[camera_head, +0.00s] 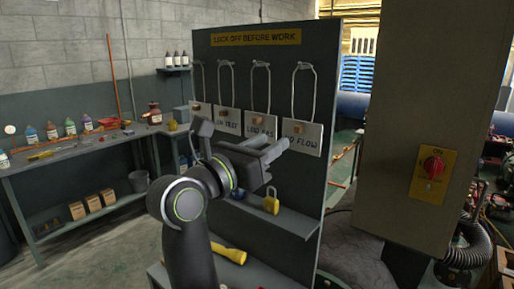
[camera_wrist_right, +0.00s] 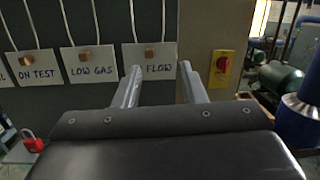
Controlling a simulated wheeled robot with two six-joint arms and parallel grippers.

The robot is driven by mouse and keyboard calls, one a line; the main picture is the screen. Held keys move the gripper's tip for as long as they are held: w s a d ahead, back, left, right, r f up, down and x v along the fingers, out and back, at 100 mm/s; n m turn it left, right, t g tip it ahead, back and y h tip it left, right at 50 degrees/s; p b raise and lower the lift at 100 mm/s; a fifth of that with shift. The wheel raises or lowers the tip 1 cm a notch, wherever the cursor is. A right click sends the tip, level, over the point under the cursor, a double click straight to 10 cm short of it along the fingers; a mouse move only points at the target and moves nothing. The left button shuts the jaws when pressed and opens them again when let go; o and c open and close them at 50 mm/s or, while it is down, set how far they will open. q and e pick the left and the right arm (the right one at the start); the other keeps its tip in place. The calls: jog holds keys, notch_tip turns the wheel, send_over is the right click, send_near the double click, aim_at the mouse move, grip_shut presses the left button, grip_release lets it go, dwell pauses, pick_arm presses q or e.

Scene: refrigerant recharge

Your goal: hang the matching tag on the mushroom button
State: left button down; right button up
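Several white tags hang by wire loops from wooden pegs on the dark lockout board. They include ON TEST (camera_wrist_right: 36,68), LOW GAS (camera_wrist_right: 88,64) and a right-most one ending in FLOW (camera_head: 302,137), which also shows in the wrist view (camera_wrist_right: 158,66). The red mushroom button (camera_head: 433,167) sits on a yellow plate on a grey column to the right; it also shows in the wrist view (camera_wrist_right: 222,64). My right gripper (camera_head: 277,149) is open and empty, its fingertips (camera_wrist_right: 160,68) pointing at the FLOW tag. A finger partly covers that tag. My left gripper is out of view.
Below the tags, a shelf (camera_head: 292,219) on the board holds a yellow padlock (camera_head: 271,204). A yellow flashlight (camera_head: 230,254) lies lower down. A workbench (camera_head: 80,148) with bottles stands at the left. A gap separates the board from the column (camera_head: 395,120).

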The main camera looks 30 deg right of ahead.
aim_at(296, 130)
jog(key=w+d+p, duration=0.1)
jog(key=d, duration=0.2)
jog(key=w+d+y+p, duration=0.1)
jog(key=w+d+p, duration=0.1)
jog(key=d, duration=0.1)
jog(key=w+d+y+p, duration=0.1)
jog(key=w+d+p, duration=0.1)
jog(key=d, duration=0.1)
jog(key=shift+d+f, duration=0.1)
jog(key=shift+d, duration=0.2)
jog(key=shift+w+d+f+t, duration=0.15)
jog(key=shift+w+d+t, duration=0.2)
jog(key=shift+d, duration=0.2)
jog(key=shift+c, duration=0.3)
grip_shut()
jog(key=shift+p, duration=0.3)
